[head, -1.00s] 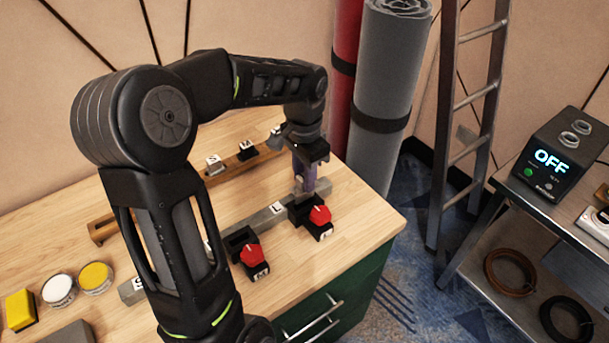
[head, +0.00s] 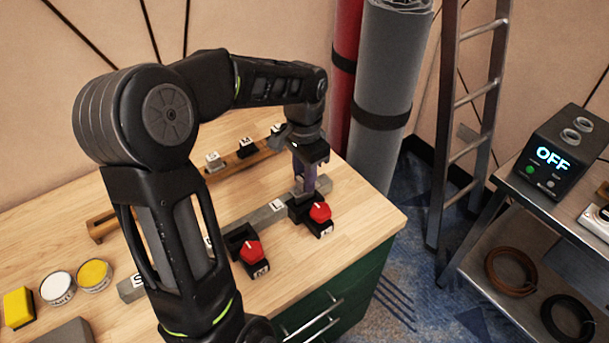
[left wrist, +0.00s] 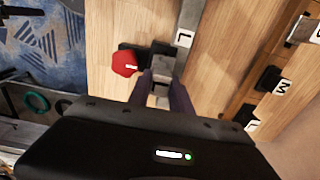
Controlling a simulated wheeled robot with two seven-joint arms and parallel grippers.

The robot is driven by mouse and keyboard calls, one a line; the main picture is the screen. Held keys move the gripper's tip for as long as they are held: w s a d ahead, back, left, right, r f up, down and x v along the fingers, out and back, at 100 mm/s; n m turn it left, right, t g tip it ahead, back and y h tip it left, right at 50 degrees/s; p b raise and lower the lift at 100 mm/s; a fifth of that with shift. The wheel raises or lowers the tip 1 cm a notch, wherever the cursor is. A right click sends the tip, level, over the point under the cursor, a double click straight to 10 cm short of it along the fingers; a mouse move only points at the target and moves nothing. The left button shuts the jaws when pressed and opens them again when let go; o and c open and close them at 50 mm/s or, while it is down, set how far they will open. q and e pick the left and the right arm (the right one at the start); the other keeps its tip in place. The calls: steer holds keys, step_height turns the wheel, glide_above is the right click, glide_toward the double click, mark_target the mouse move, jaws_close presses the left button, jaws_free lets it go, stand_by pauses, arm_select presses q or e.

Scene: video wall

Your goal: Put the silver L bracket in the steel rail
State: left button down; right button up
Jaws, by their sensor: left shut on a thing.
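The steel rail (head: 264,215) is a grey bar lying slantwise on the wooden bench, with white letter tags along it. It also shows in the left wrist view (left wrist: 191,15), with an L tag. My left gripper (head: 304,188) points down at the rail's far right end, beside the L tag. Its purple fingers are shut on the silver L bracket (left wrist: 160,90), seen between them in the left wrist view. The bracket is at the rail's L place, mostly hidden by the fingers; I cannot tell whether it is fully seated. My right gripper is not in view.
Two black clamps with red knobs (head: 320,212) (head: 251,252) stand along the rail's near side. Yellow and white round tins (head: 94,275) (head: 58,288) sit at left. The bench's right front corner is clear.

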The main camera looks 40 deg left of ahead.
arm_select(q)
steer(key=shift+f+b, duration=0.3)
steer(key=shift+f, duration=0.25)
stand_by(0.4)
steer(key=shift+f+b, duration=0.35)
steer(key=shift+f, duration=0.15)
steer(key=shift+f, duration=0.35)
steer(key=shift+f+b, duration=0.5)
steer(key=shift+b, duration=0.05)
stand_by(0.4)
steer(key=c, duration=0.7)
jaws_free()
steer(key=shift+f, duration=0.1)
steer(key=shift+o, duration=0.3)
steer(key=shift+d, duration=0.15)
